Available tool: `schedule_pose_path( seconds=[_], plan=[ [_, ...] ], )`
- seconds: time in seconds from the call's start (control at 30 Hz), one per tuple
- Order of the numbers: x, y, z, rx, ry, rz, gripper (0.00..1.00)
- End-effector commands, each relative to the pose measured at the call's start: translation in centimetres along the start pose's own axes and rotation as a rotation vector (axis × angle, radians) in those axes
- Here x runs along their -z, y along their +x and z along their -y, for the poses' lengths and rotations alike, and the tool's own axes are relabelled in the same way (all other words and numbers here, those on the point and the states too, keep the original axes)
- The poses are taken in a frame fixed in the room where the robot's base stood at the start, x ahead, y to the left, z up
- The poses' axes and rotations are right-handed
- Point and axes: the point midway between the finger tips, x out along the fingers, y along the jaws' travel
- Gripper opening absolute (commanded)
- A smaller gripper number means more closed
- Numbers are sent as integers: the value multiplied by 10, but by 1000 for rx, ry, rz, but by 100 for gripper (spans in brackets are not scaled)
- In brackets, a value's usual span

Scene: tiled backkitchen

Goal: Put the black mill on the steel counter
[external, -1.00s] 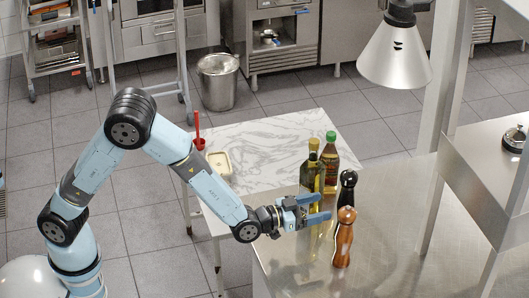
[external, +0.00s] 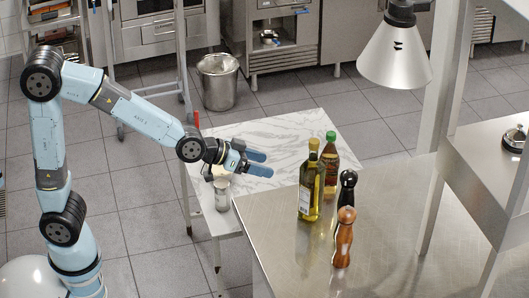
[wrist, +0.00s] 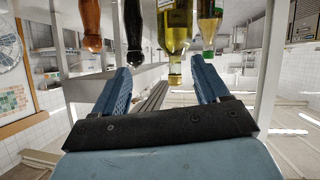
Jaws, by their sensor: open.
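The black mill (external: 347,190) stands upright on the steel counter (external: 400,220), behind the brown wooden mill (external: 343,238) and right of the bottles. Its lower part is partly hidden by the wooden mill. In the wrist view the black mill (wrist: 134,30) shows at the top, upside down, between the wooden mill (wrist: 91,25) and the oil bottle. My gripper (external: 267,164) is open and empty, above the marble-topped table, well left of the black mill and apart from it. In the wrist view its two fingers (wrist: 160,70) are spread with nothing between them.
A yellow oil bottle (external: 310,190) and a darker bottle with a green cap (external: 331,165) stand left of the black mill. A small tin (external: 222,195) stands on the marble-topped table (external: 290,130) below my gripper. The counter's right part is clear.

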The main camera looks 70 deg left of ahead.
Motion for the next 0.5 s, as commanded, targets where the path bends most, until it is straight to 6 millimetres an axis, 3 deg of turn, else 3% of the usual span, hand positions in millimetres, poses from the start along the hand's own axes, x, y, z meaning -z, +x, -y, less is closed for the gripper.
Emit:
schedule_pose_path(
  seconds=[0.03,0.27,0.5],
  plan=[
    [2,-18,7,-3,-2,23,74],
    [-12,-96,28,-9,5,167,74],
    [-42,-181,51,17,25,319,74]
  ],
)
